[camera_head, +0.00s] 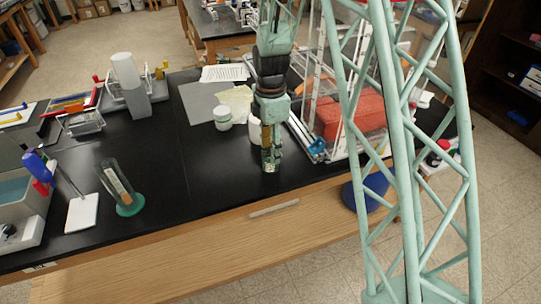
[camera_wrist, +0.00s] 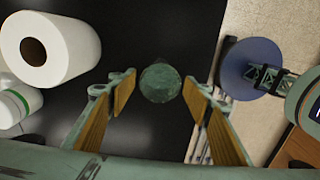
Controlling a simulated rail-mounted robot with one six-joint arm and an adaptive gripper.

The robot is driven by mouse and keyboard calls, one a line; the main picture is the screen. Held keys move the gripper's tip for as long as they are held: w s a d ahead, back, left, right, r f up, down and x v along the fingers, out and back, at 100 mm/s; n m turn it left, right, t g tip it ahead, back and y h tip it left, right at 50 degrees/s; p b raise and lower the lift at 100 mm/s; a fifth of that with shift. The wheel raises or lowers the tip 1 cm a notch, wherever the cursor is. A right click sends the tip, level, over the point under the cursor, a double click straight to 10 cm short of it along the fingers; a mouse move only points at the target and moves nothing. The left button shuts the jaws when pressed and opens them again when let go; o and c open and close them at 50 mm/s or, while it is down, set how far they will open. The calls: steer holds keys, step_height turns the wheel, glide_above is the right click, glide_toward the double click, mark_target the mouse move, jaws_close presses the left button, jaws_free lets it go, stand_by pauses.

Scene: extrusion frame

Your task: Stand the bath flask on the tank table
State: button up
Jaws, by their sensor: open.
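My gripper (camera_head: 268,150) points down over the front part of the black-topped table (camera_head: 215,185). In the wrist view its two tan-padded fingers (camera_wrist: 158,98) are open. A round, mottled dark green thing (camera_wrist: 160,82) shows between and just beyond the fingertips, with the black top around it. I cannot tell whether this is the bath flask or whether a finger touches it. In the head view it is hard to separate from my gripper.
A white roll (camera_wrist: 48,48) and a white jar (camera_head: 222,118) are close by my gripper. A clear-walled frame with a red block (camera_head: 350,115) stands to the right. A blue stool (camera_head: 368,190) is beyond the table edge. Black tabletop between the cylinder and my gripper is clear.

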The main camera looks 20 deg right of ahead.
steer(key=shift+r, duration=2.95)
steer(key=s+r+m+t, duration=0.1)
steer(key=s+r+m, duration=0.4)
steer(key=s+r, duration=0.6)
steer(key=s+r+m+t, duration=0.1)
steer(key=s+r+m, duration=0.55)
steer(key=r, duration=0.65)
steer(key=s+r+m+t, duration=0.1)
steer(key=s+r+m, duration=0.2)
steer(key=s, duration=0.9)
steer(key=s+r+m, duration=0.3)
steer(key=s+m, duration=0.1)
steer(key=s, duration=0.8)
steer(key=shift+s+r+t, duration=0.15)
steer(key=shift+s+t, duration=0.2)
steer(key=shift+t, duration=0.05)
